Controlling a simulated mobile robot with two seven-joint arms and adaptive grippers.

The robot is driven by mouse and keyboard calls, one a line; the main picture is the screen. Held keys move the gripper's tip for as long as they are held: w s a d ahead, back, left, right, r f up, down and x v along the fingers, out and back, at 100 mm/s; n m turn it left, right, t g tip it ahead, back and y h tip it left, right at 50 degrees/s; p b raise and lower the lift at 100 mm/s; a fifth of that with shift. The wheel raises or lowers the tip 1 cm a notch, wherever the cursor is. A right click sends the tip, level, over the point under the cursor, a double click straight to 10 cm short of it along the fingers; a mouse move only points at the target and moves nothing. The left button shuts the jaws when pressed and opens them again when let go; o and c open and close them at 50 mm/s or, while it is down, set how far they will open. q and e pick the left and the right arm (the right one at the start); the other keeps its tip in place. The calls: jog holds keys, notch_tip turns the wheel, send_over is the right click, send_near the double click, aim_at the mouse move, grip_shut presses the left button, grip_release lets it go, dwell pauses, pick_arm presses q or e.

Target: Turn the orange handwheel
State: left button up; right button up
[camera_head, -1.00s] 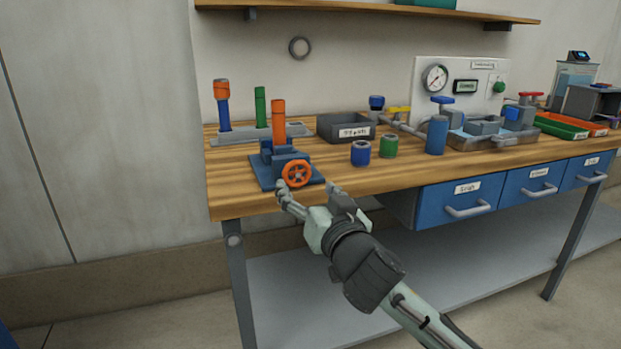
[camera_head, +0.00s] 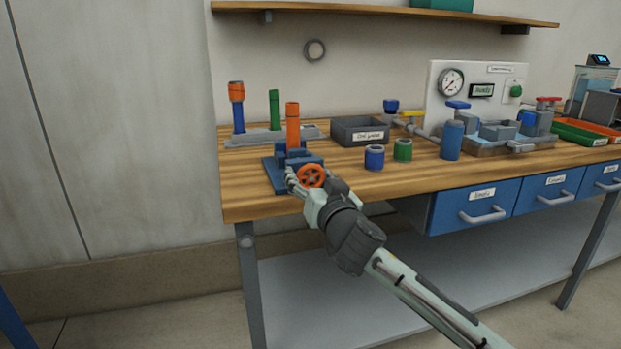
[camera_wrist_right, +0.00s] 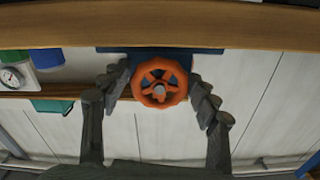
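The orange handwheel (camera_head: 312,176) is on the front of a blue vise-like fixture (camera_head: 277,178) at the left front of the workbench. An orange cylinder (camera_head: 293,126) stands upright in that fixture. My right gripper (camera_head: 311,184) is at the handwheel, with its fingers spread to either side. In the right wrist view the handwheel (camera_wrist_right: 160,84) shows spokes and a pale hub, between the two open fingers (camera_wrist_right: 159,76). A gap shows between the wheel's rim and each finger, so the gripper looks open and not closed on it. My left gripper is out of view.
Behind the fixture stands a grey rack (camera_head: 262,137) with upright blue-orange and green pieces. A grey labelled bin (camera_head: 360,131), a blue cup (camera_head: 374,158) and a green cup (camera_head: 403,150) stand to the right. The wooden bench's front edge (camera_head: 250,211) lies below the fixture.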

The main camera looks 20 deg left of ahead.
jog(key=c, duration=0.7)
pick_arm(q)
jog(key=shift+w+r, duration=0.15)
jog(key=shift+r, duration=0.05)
pick_arm(e)
jog(key=shift+c, duration=0.2)
